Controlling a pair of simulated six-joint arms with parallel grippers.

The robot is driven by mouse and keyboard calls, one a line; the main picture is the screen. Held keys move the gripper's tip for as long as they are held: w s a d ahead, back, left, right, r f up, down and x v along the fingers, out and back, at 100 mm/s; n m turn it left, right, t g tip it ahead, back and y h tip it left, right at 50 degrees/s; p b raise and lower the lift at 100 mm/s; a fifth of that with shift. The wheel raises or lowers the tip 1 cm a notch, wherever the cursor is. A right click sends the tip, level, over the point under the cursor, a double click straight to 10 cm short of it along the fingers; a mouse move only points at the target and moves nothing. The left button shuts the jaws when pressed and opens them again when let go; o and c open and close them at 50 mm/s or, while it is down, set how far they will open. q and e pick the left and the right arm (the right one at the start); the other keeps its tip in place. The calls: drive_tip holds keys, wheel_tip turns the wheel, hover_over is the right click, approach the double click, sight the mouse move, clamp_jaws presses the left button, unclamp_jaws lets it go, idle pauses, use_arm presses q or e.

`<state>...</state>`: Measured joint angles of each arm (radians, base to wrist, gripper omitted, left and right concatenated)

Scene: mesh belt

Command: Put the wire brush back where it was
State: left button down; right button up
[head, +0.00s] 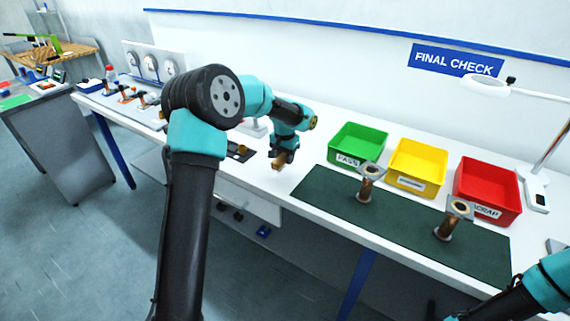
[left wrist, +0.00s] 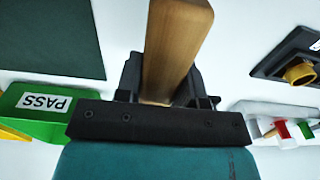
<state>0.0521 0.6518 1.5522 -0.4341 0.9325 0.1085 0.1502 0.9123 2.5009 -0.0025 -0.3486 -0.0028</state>
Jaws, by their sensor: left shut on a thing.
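My left gripper (head: 282,156) is above the white table, left of the dark green mat (head: 330,205). It is shut on the wooden handle of the wire brush (head: 278,163). The bristles do not show in either view. Part of my right arm shows at the lower right of the head view; its gripper is out of sight.
Green (head: 358,147), yellow (head: 416,170) and red (head: 486,190) bins stand behind the mat. Two metal parts (head: 367,183) (head: 455,216) stand upright on it. A black block with a brass ring (left wrist: 295,70) lies on the table. A lamp (head: 540,190) stands at right.

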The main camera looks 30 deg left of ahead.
sight(285, 163)
use_arm(q)
drive_tip(key=shift+w, duration=0.1)
drive_tip(key=shift+w+a+f, duration=0.15)
drive_tip(key=shift+w, duration=0.1)
drive_tip(key=shift+s+f, duration=0.1)
drive_tip(key=shift+f, duration=1.55)
drive_tip(key=shift+f, duration=0.15)
drive_tip(key=c, duration=0.7)
unclamp_jaws()
drive_tip(key=shift+c, duration=0.2)
drive_tip(key=r, duration=1.2)
drive_tip(key=shift+s+r, duration=0.15)
drive_tip(key=shift+s, duration=0.05)
